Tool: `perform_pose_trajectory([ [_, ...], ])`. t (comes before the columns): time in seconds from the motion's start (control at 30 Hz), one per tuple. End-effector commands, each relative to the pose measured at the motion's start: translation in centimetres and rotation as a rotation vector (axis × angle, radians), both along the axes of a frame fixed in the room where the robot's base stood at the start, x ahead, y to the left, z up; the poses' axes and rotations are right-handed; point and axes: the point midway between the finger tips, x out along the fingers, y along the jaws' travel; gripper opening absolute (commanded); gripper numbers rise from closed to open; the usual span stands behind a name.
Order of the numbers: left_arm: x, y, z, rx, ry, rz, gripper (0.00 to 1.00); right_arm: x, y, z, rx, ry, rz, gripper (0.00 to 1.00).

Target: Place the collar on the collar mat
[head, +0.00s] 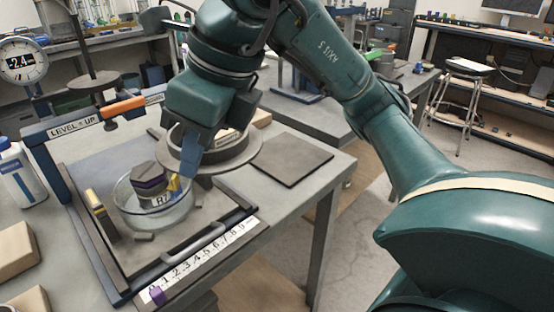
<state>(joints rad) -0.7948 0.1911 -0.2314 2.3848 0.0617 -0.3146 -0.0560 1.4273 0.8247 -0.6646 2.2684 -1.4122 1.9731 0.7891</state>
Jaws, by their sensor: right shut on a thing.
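The collar (243,158) is a wide grey ring with a broad flange. My right gripper (190,160) comes down from above and is shut on the collar's left side, its fingers partly hiding the ring. The collar is over the table, between the glass dish and the mat. The collar mat (292,160) is a dark square lying flat near the table's right edge. The collar's right rim overlaps the mat's left side in the picture; I cannot tell its height above it. My left gripper is not in view.
A glass dish (128,204) with a dark hexagonal weight (149,180) stands in the framed tray (92,252). The "LEVEL = UP" lever frame (75,131) with an orange handle (123,107) rises at the left. A numbered scale (200,262) lines the front. A white bottle (18,178) stands far left.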

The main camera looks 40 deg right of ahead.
Motion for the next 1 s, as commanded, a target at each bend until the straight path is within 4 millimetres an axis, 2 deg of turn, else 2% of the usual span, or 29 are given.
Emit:
perform_pose_trajectory([
  [0.03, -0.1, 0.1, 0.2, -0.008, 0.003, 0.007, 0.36, 2.2, -1.8, -0.2, 0.000, 0.008, -0.121, 0.00],
  [0.1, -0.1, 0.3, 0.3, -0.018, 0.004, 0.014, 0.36, 4.8, -4.5, -0.7, -0.002, 0.010, -0.281, 0.00],
  [0.2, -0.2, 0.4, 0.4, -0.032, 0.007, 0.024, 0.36, 7.9, -8.8, -1.8, -0.003, 0.010, -0.493, 0.00],
  [0.3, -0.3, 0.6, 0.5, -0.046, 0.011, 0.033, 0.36, 9.9, -12.9, -2.9, -0.003, 0.008, -0.671, 0.00],
  [0.4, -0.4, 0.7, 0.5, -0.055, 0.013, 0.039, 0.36, 11.1, -16.4, -3.8, -0.004, 0.006, -0.805, 0.00],
  [0.5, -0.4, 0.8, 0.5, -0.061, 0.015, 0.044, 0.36, 11.6, -18.8, -4.4, -0.002, 0.003, -0.895, 0.00],
  [0.63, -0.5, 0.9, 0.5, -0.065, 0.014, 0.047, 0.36, 11.9, -20.4, -5.1, 0.000, 0.002, -0.949, 0.00],
  [0.7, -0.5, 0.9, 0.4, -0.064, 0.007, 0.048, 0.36, 11.9, -20.7, -6.3, -0.002, 0.002, -0.961, 0.00],
  [0.9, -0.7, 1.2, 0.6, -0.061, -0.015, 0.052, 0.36, 11.9, -20.7, -10.0, -0.002, 0.003, -0.960, 0.00],
  [1.0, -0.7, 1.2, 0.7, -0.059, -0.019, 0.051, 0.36, 11.9, -20.7, -10.9, 0.000, 0.000, -0.960, 0.00],
])
